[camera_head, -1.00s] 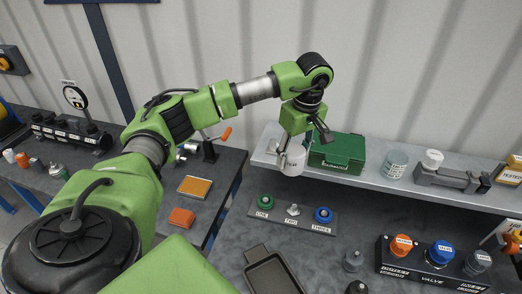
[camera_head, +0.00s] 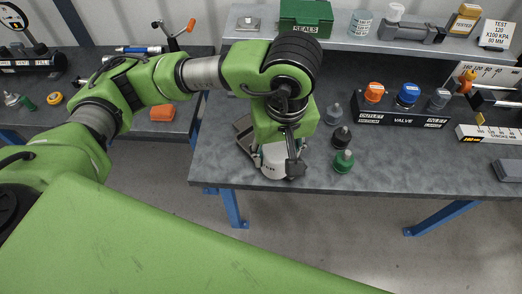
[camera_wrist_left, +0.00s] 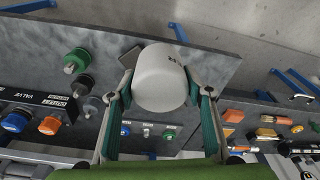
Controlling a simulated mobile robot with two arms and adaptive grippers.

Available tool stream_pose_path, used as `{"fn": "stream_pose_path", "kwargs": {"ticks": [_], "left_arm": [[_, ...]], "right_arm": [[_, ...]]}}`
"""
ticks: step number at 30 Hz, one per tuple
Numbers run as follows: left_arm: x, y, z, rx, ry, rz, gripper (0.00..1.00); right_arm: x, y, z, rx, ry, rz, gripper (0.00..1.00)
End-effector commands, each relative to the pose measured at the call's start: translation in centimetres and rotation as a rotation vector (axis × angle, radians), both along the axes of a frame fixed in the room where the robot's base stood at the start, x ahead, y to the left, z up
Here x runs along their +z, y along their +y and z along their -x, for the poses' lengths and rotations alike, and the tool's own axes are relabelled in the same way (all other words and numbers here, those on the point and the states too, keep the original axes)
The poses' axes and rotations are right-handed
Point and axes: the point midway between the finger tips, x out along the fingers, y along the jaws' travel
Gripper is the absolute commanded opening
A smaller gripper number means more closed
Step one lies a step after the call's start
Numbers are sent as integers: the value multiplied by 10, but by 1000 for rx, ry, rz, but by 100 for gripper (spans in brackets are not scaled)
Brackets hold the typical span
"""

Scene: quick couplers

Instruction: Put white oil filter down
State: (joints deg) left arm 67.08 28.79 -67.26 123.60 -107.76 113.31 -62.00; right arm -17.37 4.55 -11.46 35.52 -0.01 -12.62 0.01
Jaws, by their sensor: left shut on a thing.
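The white oil filter (camera_head: 273,171) is between the fingers of my left gripper (camera_head: 279,161), at the front edge of the grey workbench (camera_head: 385,160). In the left wrist view the filter (camera_wrist_left: 162,72) is a pale rounded cylinder clasped between both fingers. A dark tray (camera_head: 242,127) lies partly behind my left wrist, and the arm hides most of it. I cannot tell whether the filter touches the tray or the bench. My right gripper is not in view.
Grey, black and green couplers (camera_head: 343,162) stand just right of the gripper. A valve block (camera_head: 402,117) with orange, blue and grey caps is farther right. The shelf behind holds a green box (camera_head: 305,18) and a glass jar (camera_head: 360,23).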

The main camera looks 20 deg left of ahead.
Motion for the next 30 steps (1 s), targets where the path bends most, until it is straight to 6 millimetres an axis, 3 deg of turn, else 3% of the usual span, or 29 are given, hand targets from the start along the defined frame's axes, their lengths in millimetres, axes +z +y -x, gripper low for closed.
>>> {"fn": "stream_pose_path", "kwargs": {"ticks": [11, 15, 26, 30], "left_arm": [[-34, 40, -78, 10, 4, -4, 26], [-64, 48, -97, 7, 7, -3, 26], [-96, 59, -121, 3, 2, -2, 26], [-113, 58, -119, 3, 4, -1, 26]], "right_arm": [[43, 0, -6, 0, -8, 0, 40], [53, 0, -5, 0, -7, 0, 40], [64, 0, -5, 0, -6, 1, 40], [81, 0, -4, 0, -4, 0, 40]]}}
